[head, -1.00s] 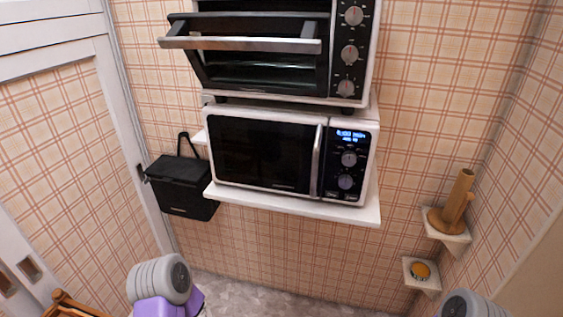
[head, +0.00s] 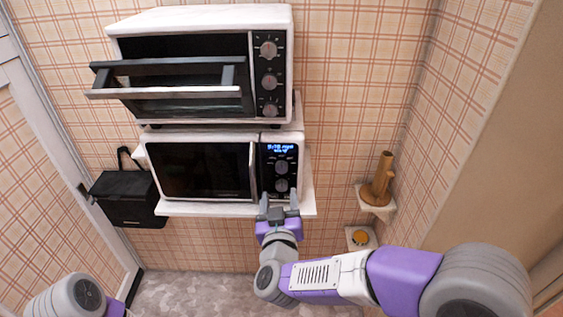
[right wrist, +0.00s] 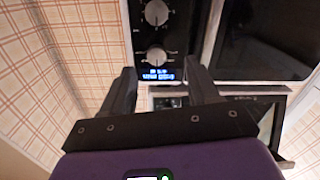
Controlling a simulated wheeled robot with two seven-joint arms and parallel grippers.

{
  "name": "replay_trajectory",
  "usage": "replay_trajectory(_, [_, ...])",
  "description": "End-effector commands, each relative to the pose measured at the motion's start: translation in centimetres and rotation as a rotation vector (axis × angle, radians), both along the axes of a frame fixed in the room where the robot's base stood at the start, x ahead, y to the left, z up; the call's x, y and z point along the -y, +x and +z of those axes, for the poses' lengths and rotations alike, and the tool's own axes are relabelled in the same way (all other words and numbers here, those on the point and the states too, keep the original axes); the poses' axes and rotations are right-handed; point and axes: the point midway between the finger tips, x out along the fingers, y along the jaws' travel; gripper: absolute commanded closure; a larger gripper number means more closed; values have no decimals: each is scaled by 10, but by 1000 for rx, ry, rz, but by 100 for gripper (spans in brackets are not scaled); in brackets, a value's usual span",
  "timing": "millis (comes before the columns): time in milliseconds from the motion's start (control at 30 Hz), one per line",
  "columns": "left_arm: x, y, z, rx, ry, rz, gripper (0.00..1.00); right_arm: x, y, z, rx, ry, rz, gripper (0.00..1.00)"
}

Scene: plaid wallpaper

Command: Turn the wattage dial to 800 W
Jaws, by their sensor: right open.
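The white microwave (head: 205,137) stands on a white shelf, with a black control panel at its right side. The panel carries a blue-lit display (head: 280,148) and two round grey dials, the upper dial (head: 281,167) and the lower dial (head: 281,185). I cannot read which is the wattage dial. My right gripper (head: 279,203) is open and empty, just in front of and below the lower dial. The right wrist view is upside down: the upper dial (right wrist: 157,57) and lower dial (right wrist: 157,12) show beyond the open fingers. My left gripper is out of view.
A toaster oven (head: 200,17) with its door hanging open stands above the microwave. A black box (head: 125,195) hangs at the left. A wooden object (head: 382,175) and an orange button (head: 360,238) sit on small shelves at the right.

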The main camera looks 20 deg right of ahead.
Motion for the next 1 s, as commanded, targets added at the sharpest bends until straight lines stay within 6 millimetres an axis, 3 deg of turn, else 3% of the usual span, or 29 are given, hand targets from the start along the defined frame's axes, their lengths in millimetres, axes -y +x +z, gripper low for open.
replay_trajectory(33, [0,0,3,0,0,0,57,2,-2,11,16,-4,-13,40])
replay_trajectory(100, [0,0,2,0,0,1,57,4,0,16,25,-8,-22,40])
replay_trajectory(600, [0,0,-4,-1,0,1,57,23,64,14,24,-9,-23,40])
replay_trajectory(933, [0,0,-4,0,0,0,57,24,68,14,23,-9,-21,40])
replay_trajectory(1000, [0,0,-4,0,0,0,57,24,68,14,23,-9,-22,49])
